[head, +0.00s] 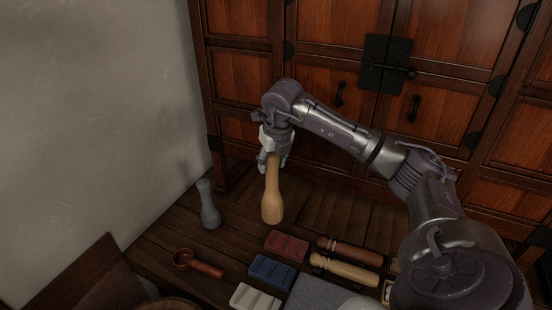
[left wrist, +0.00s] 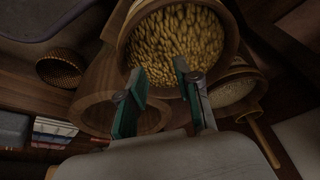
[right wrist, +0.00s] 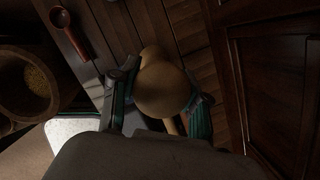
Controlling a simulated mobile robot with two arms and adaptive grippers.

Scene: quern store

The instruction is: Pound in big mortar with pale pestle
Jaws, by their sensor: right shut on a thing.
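The pale pestle (head: 272,200) hangs upright from my right gripper (head: 274,157), which is shut on its upper part, in front of the cabinet. In the right wrist view the pestle's thick rounded end (right wrist: 165,88) shows between the fingers. A thick-walled wooden vessel with grain (right wrist: 42,80), perhaps the big mortar, stands at the left of that view, apart from the pestle. My left gripper (left wrist: 160,92) is open and empty in the left wrist view, near a large round vessel full of grain (left wrist: 180,40) and a wooden vessel (left wrist: 100,118). Which is the big mortar is unclear.
A grey pestle (head: 208,207) stands by the wall. A red-brown ladle (head: 200,264), red block (head: 287,245), blue block (head: 272,272) and white block (head: 255,297) lie on the wooden surface. Wooden rollers (head: 345,271) lie to the right. The cabinet (head: 330,60) rises behind.

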